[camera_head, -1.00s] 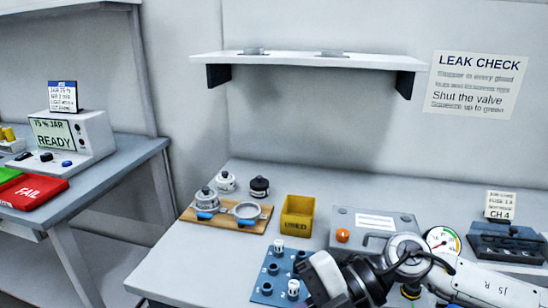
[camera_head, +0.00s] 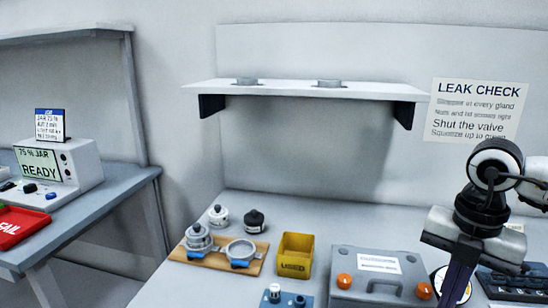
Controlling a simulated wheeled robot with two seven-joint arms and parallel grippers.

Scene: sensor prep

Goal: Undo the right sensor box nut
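The grey sensor box (camera_head: 380,262) lies on the table at lower right, with a white label on its lid and a handle at its front. One orange nut (camera_head: 344,281) is at its left end and the right orange nut (camera_head: 424,291) at its right end. My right gripper (camera_head: 458,278) points down just right of the box and appears apart from the right nut in the picture. A dark finger shows, but its opening is not clear. My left gripper is out of view.
A round gauge (camera_head: 437,279) is partly hidden behind my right gripper. A dark case (camera_head: 515,284) stands at far right. A yellow USED bin (camera_head: 296,256) and a wooden board (camera_head: 217,257) with metal parts are left of the box. A blue tray (camera_head: 287,303) is cut off at the bottom.

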